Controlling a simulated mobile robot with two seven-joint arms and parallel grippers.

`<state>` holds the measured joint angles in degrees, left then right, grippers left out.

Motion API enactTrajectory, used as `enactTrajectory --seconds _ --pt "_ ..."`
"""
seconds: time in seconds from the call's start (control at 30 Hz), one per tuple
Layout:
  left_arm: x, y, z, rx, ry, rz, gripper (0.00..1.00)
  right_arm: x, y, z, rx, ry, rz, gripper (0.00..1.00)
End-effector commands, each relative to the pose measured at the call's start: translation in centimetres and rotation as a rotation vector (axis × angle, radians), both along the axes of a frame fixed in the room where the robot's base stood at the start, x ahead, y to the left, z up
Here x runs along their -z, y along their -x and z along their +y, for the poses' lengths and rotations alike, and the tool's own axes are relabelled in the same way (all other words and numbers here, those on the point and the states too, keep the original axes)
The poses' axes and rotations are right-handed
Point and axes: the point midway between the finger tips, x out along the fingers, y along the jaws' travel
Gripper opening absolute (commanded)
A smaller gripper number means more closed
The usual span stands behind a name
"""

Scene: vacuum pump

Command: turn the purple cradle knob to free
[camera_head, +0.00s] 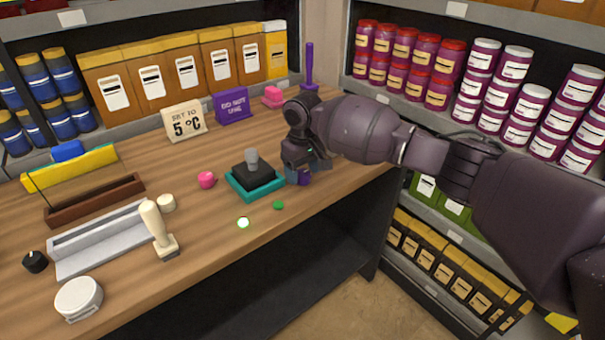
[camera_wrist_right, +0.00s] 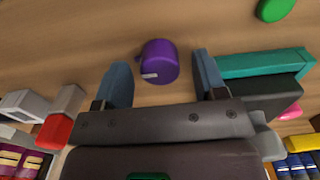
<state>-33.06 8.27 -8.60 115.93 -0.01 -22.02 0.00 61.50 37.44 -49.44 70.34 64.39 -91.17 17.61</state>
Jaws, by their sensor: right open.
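The purple knob (camera_wrist_right: 158,62) is a short round knob with a small white mark on its side, over the wooden counter. In the head view the knob (camera_head: 304,179) shows just under my right gripper (camera_head: 301,170), partly covered by it. In the right wrist view my right gripper (camera_wrist_right: 162,66) is open, with one blue-grey finger on each side of the knob and a gap on both sides. I cannot tell which setting the white mark points to. My left gripper is not in view.
A teal tray (camera_head: 264,194) with a black block and grey peg stands left of the knob. A green disc (camera_head: 279,205), a pink knob (camera_head: 207,180) and a stamp-like cream handle (camera_head: 158,230) are on the counter (camera_head: 215,255). Shelves of purple jars (camera_head: 480,55) stand at right.

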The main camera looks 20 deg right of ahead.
Motion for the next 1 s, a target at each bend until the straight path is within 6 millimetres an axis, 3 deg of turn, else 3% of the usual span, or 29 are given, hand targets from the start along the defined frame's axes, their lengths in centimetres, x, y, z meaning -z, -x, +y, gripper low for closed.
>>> enactTrajectory --seconds 0.43,0.77,1.0 --pt "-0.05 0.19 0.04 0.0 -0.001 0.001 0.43 0.98 0.03 0.01 0.0 0.0 0.0 0.65" --pt "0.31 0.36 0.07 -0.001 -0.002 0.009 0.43 0.97 0.02 0.0 0.0 0.0 0.0 0.16" --pt "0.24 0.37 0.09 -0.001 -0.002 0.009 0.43 0.91 0.04 0.03 -0.018 0.0 0.0 0.16"
